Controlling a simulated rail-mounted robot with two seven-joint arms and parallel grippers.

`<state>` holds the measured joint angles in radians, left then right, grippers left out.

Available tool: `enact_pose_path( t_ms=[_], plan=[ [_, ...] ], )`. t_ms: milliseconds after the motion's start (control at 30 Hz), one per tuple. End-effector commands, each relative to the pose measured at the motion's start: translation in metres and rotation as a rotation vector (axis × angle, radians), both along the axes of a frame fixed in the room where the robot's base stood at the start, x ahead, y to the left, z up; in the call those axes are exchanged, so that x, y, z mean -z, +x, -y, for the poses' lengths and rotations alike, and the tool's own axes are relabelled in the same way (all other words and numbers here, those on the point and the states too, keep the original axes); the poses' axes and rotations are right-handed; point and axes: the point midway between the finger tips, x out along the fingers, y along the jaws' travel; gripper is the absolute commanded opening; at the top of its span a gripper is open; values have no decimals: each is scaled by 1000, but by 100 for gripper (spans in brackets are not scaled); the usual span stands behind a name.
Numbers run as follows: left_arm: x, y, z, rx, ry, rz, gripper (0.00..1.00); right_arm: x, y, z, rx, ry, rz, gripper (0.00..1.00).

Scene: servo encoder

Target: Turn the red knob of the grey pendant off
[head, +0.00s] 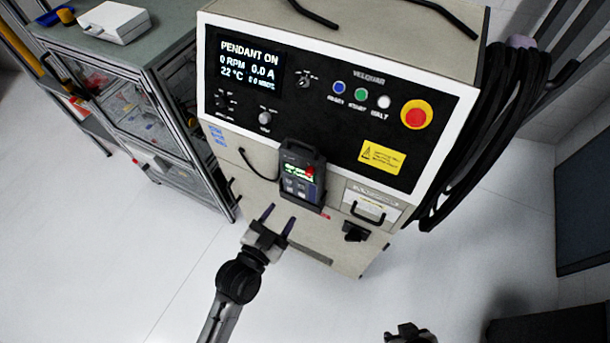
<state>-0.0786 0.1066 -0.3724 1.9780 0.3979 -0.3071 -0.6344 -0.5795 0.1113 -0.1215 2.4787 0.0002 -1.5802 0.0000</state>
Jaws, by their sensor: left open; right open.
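The grey pendant (288,196) hangs on the front of a beige cabinet, below its black panel. It has a small lit green screen and, near its upper right, a small red knob (310,171). The knob's exact pointing direction is too small to tell. The large display (246,62) on the cabinet reads "PENDANT ON". My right gripper (409,330) is at the bottom edge, partly cut off, far from the pendant.
The cabinet panel carries a red emergency button (416,115) on yellow, small coloured buttons and a grey dial (265,117). A black cable curves left of the pendant. A drawer handle (367,212) sits to its right. A glass-sided cart (150,115) stands left. The floor in front is clear.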

Motion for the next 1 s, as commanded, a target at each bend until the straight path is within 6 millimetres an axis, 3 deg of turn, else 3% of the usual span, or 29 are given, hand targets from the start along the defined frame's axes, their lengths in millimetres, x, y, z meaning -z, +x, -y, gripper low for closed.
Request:
enact_pose_path(
  t_ms=[600,1000],
  plan=[
    [-1,91,50,1,1,-1,49,-10,0,5,-9,-16,0,43],
    [0,115,63,0,2,-1,49,-11,0,4,-5,-11,1,43]
  ],
)
